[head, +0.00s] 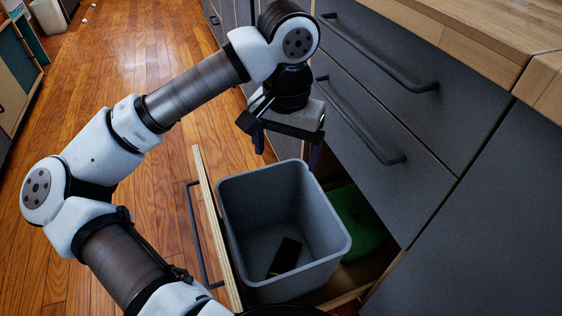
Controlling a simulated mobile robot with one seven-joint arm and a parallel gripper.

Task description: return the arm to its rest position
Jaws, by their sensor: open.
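My gripper (287,147) is open and points down in the head view. It is above the far edge of a grey bin (235,200), beside the dark drawer fronts. Nothing shows between its fingers, though the far bin wall and the gripper body partly hide them. My arm reaches from the bottom of the view, bends at the left, and runs up to the wrist at the top middle. The bin stands upright in an open drawer (211,220). A flat dark object (286,257) lies inside the bin.
Dark cabinet fronts (420,120) with bar handles rise at the right, under a wooden countertop (480,25). A green item (357,224) lies in the drawer, right of the bin. The wooden floor (110,100) is open at the left. A cabinet (15,85) stands at far left.

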